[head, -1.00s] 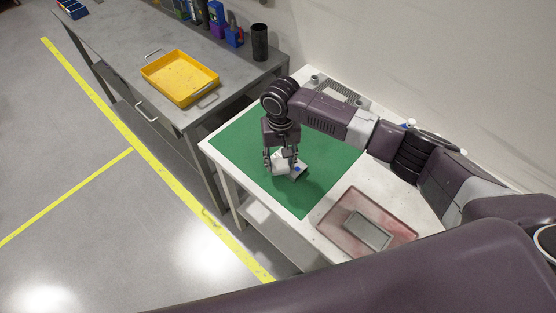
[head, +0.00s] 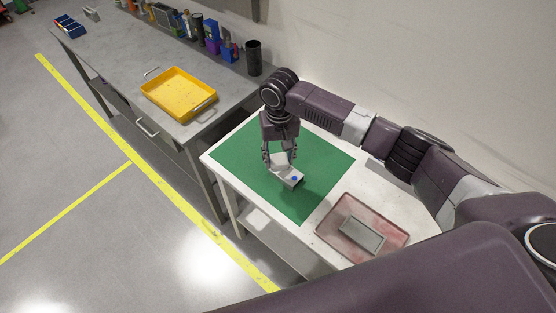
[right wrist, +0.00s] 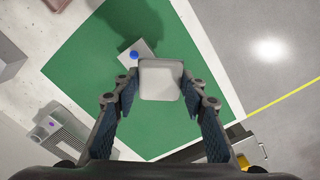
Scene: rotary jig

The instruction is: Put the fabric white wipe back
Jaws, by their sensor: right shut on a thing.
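The white wipe (head: 279,160) shows as a pale, rounded square block in the right wrist view (right wrist: 161,80). My right gripper (head: 281,158) is shut on it, with a finger on each side, over the green mat (head: 240,146). A pale grey block with a blue dot (head: 291,179) lies on the mat just beside and partly behind the wipe; it also shows in the right wrist view (right wrist: 141,50). The exact gap between wipe and mat is hard to tell. My left gripper is not in view.
A reddish tray (head: 330,228) with a grey rectangular piece (head: 360,235) lies on the white table, right of the mat. A yellow tray (head: 178,93) and a black cup (head: 253,58) stand on the grey bench. A grey finned part (right wrist: 67,132) sits near the mat.

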